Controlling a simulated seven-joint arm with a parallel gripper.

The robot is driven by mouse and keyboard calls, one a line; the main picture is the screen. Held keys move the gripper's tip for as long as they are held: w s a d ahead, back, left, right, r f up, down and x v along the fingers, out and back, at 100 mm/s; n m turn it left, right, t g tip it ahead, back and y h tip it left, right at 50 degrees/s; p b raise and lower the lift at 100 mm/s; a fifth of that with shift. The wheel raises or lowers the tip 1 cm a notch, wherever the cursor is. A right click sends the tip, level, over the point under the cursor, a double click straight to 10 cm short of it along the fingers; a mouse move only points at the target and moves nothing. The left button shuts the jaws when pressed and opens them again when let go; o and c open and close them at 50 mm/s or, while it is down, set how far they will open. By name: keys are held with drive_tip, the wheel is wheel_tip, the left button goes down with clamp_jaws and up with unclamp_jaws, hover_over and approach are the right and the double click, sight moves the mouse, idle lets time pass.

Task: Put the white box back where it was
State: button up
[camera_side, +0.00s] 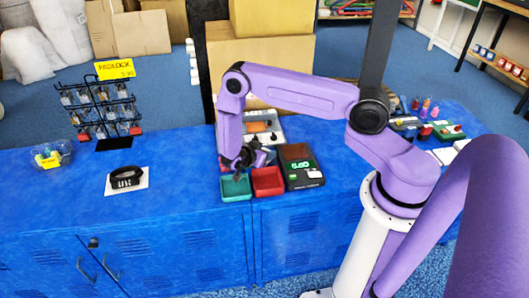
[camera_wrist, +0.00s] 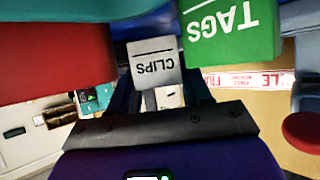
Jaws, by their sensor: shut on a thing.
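In the wrist view, a small white box (camera_wrist: 154,62) marked CLIPS, its lettering upside down, sits between the two dark fingers. My gripper (camera_wrist: 158,88) is shut on it. In the side view, my gripper (camera_side: 243,166) points down just above the back of the teal tray (camera_side: 236,196) and close to the red tray (camera_side: 268,190). The box is too small and too covered to make out in the side view. Which spot the box came from does not show.
A green block (camera_wrist: 232,30) marked TAGS is close beside the white box in the wrist view. A black scale (camera_side: 303,176) stands right of the red tray. A black strap on a white card (camera_side: 127,182) and a padlock rack (camera_side: 102,107) are to the left. Between them and the trays, the blue bench is clear.

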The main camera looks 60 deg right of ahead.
drive_tip(key=shift+f, duration=0.4)
drive_tip(key=shift+f, duration=0.2)
drive_tip(key=o, duration=1.2)
drive_tip(key=shift+c, duration=0.2)
